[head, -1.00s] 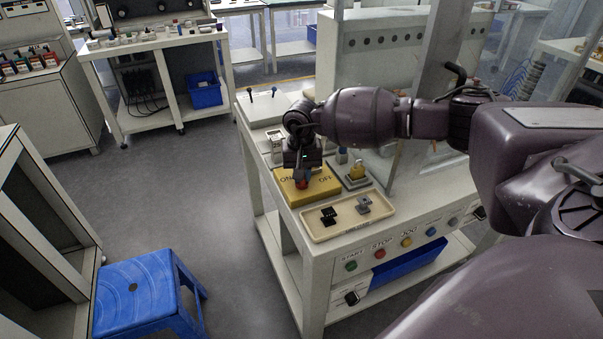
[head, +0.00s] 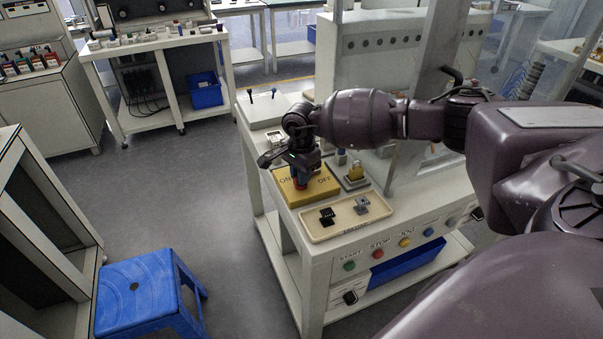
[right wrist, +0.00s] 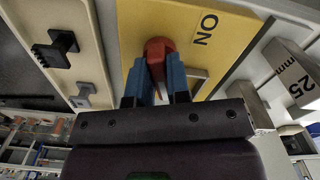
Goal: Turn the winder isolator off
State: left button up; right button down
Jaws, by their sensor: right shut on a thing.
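The winder isolator is a yellow plate (head: 321,187) on the white bench, marked ON at its left and OFF at its right. Its red handle (head: 300,186) stands on the plate, mostly under my right gripper (head: 299,176). In the right wrist view, the blue fingers of the gripper (right wrist: 160,82) are on both sides of the red handle (right wrist: 158,50) and shut on it. The ON mark shows beside the handle on the yellow plate (right wrist: 225,22). I cannot tell which mark the handle points to. My left gripper is out of view.
A cream tray (head: 318,232) with a black part (head: 327,216) and a grey part (head: 362,206) lies in front of the isolator. Coloured buttons line the bench front. A blue stool (head: 140,290) stands at lower left.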

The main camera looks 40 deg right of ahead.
jog(key=shift+m+p, duration=0.4)
jog(key=shift+m, duration=1.5)
jog(key=c, duration=1.1)
grip_release()
notch_tip(320, 180, up, 11)
jog(key=shift+f+p, duration=0.1)
jog(key=shift+p, duration=0.3)
